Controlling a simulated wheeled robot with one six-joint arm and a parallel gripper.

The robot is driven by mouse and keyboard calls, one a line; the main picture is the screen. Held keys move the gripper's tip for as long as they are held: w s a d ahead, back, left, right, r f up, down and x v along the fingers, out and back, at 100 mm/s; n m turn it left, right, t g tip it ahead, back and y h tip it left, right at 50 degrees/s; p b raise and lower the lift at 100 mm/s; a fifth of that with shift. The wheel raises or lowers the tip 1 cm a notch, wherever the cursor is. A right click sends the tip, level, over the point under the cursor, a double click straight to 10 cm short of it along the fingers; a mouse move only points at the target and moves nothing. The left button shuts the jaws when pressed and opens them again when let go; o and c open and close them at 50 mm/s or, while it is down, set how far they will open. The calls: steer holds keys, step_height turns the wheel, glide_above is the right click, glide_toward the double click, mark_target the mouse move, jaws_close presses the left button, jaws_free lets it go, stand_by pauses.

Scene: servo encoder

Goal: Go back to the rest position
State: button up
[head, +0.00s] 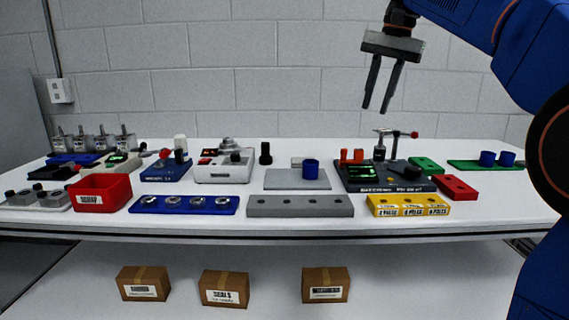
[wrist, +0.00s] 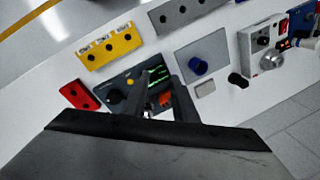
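My gripper (head: 377,88) hangs in the air above the right part of the white table (head: 210,222) in the head view. Its two dark fingers point down and stand a little apart, with nothing between them. In the wrist view my gripper (wrist: 168,100) shows its fingers over the dark device with green displays. That dark device (head: 387,178) carries orange parts and a post with a red-ended handle. It stands well below the fingertips and is not touched.
Near the device are a yellow block (head: 408,206), a red block (head: 457,187) and a grey plate with a blue cup (head: 311,169). A red bin (head: 100,194) stands at the left. Cardboard boxes (head: 223,289) lie below. The air around my gripper is clear.

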steer(key=s+d+f+n+t+h, duration=0.1)
steer(key=s+d+f+n, duration=0.2)
steer(key=s+f, duration=1.2)
steer(key=s+d+f+n+t, duration=0.2)
steer(key=s+f, duration=1.4)
steer(key=f, duration=0.8)
steer(key=shift+d+n+t+h, duration=0.3)
steer(key=shift+d+n+h, duration=0.1)
steer(key=shift+d+n, duration=0.45)
